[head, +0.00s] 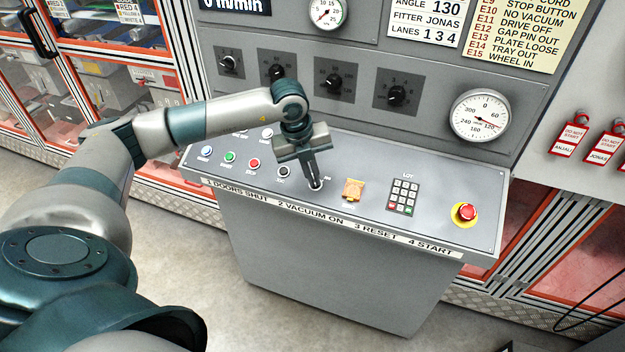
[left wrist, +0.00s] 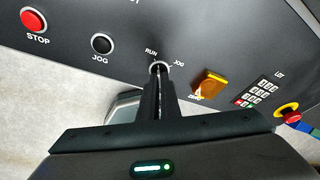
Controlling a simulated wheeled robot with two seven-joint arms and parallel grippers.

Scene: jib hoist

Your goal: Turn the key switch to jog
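The key switch (left wrist: 159,67) shows as a round silver ring on the sloping grey desk, with RUN printed at its upper left and JOG at its right in the left wrist view. In the head view it (head: 316,185) is mostly covered by my left gripper (head: 315,182). The fingers of my left gripper (left wrist: 159,80) point down at the switch and are nearly together, with a thin pale strip between them. They appear closed on the key, which is hidden by them; its angle cannot be read. My right gripper is in neither view.
An orange-yellow guarded switch (head: 353,189) sits just right of the key switch, then a keypad (head: 403,196) and a red emergency button (head: 466,212). A black jog button (head: 283,172) and a red stop button (head: 254,163) are to the left. Dials (head: 396,94) line the upright panel behind.

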